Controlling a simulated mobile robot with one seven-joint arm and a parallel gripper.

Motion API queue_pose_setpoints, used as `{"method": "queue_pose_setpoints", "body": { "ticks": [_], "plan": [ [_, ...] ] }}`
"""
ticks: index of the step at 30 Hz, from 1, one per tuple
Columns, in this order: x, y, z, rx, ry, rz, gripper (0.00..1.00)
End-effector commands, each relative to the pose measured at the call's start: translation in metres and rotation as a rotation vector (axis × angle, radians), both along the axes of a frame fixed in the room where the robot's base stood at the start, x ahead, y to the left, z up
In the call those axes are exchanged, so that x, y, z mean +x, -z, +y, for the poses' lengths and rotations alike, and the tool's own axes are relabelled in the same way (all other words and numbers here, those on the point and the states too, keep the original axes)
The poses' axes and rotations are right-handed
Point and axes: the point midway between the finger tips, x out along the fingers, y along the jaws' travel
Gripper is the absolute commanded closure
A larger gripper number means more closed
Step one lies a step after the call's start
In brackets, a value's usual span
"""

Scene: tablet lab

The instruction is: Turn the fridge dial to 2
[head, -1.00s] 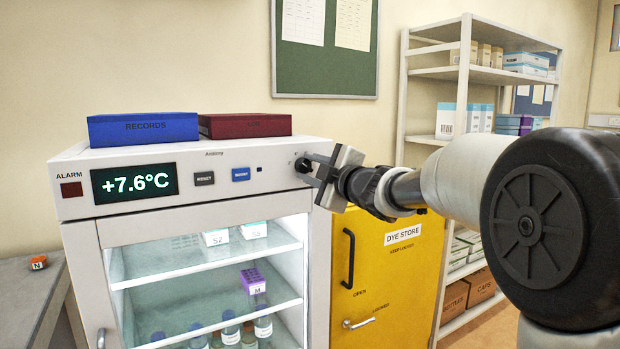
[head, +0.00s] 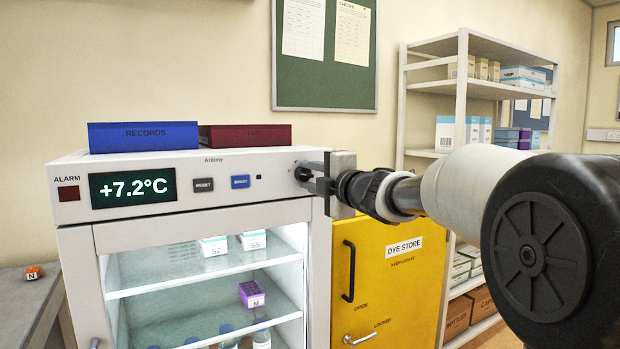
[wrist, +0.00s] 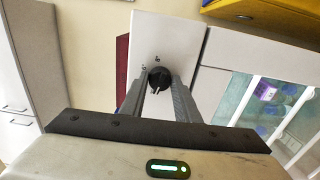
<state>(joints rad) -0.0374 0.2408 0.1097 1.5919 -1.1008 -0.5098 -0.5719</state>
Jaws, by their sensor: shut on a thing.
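The fridge (head: 72,215) has a white front panel with a display (head: 133,187) reading +7.2°C. Its black dial (head: 302,173) is at the right end of that panel. In the wrist view the dial (wrist: 159,77) sits between the two fingertips, with a light mark on its face. Small marks are printed around it, too small to read, so I cannot tell its setting. My gripper (head: 312,176) is shut on the dial, reaching in from the right. It also shows in the wrist view (wrist: 160,84). The fingers hide part of the dial in the head view.
A blue records box (head: 143,136) and a dark red box (head: 245,135) lie on the fridge. A yellow dye store cabinet (head: 375,285) stands right of it, below my arm. Shelving (head: 462,110) is behind at right. A grey bench (head: 30,305) is at left.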

Motion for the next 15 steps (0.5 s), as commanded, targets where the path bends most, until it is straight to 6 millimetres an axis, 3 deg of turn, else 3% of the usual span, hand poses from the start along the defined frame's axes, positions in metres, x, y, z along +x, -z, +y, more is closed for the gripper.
{"method": "queue_pose_setpoints", "body": {
  "ticks": [7, 8, 9, 11, 15],
  "plan": [
    [0.0000, 0.0002, 0.0002, -0.002, 0.000, 0.000, 0.94],
    [0.0000, 0.0002, 0.0002, -0.002, 0.000, 0.000, 0.66],
    [0.0000, 0.0001, 0.0002, -0.002, 0.000, 0.000, 0.59],
    [0.0000, 0.0002, 0.0002, -0.001, 0.000, -0.001, 0.53],
    [0.0000, 0.0001, 0.0001, 0.000, 0.000, 0.000, 0.53]
  ]
}}
